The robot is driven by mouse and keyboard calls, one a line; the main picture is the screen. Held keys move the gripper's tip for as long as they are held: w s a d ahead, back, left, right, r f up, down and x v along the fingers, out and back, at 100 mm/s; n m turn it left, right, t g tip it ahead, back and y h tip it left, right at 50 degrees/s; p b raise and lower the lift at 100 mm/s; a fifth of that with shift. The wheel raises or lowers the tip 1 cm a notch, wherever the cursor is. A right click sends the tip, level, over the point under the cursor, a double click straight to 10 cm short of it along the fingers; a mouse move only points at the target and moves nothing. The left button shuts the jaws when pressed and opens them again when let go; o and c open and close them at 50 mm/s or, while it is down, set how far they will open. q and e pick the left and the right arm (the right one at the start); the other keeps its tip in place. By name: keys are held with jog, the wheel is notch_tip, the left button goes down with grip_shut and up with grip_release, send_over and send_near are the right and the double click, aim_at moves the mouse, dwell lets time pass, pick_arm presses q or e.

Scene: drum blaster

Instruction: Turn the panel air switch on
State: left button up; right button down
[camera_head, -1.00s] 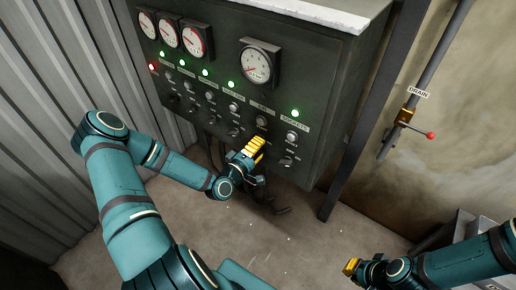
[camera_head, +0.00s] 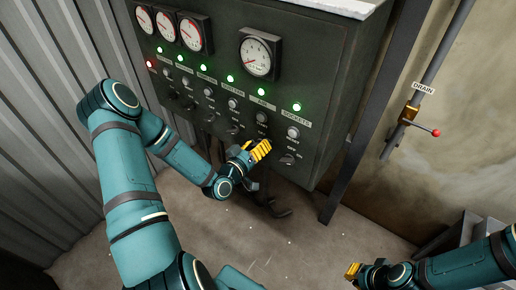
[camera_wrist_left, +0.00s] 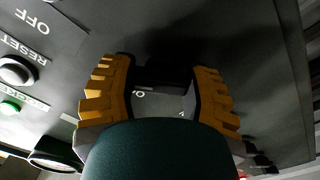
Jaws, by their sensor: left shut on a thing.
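The dark control panel (camera_head: 330,85) has a row of round buttons and turn switches under labels. The AIR label (camera_head: 262,103) is in its right half, with a lit green lamp (camera_head: 262,92) above it. My left gripper (camera_head: 258,151), with yellow fingers, is at the panel below this label, shut on the air switch. The fingers hide the switch in the head view. In the left wrist view the dark switch knob (camera_wrist_left: 162,76) sits between the yellow fingers (camera_wrist_left: 160,95). My right gripper (camera_head: 353,270) is low at the right, away from the panel; its opening is unclear.
The sockets switch (camera_head: 288,159) is just right of my left gripper. Gauges (camera_head: 259,56) sit higher on the panel. A drain pipe with a red-tipped valve lever (camera_head: 424,130) is on the right wall. Dark hooked parts hang below the panel. The floor in front is clear.

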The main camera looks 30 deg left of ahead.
pick_arm(q)
jog(key=shift+m+b, duration=0.3)
jog(key=shift+m, duration=0.3)
jog(key=o, duration=1.2)
jog(key=s, duration=1.2)
jog(key=shift+a, duration=0.45)
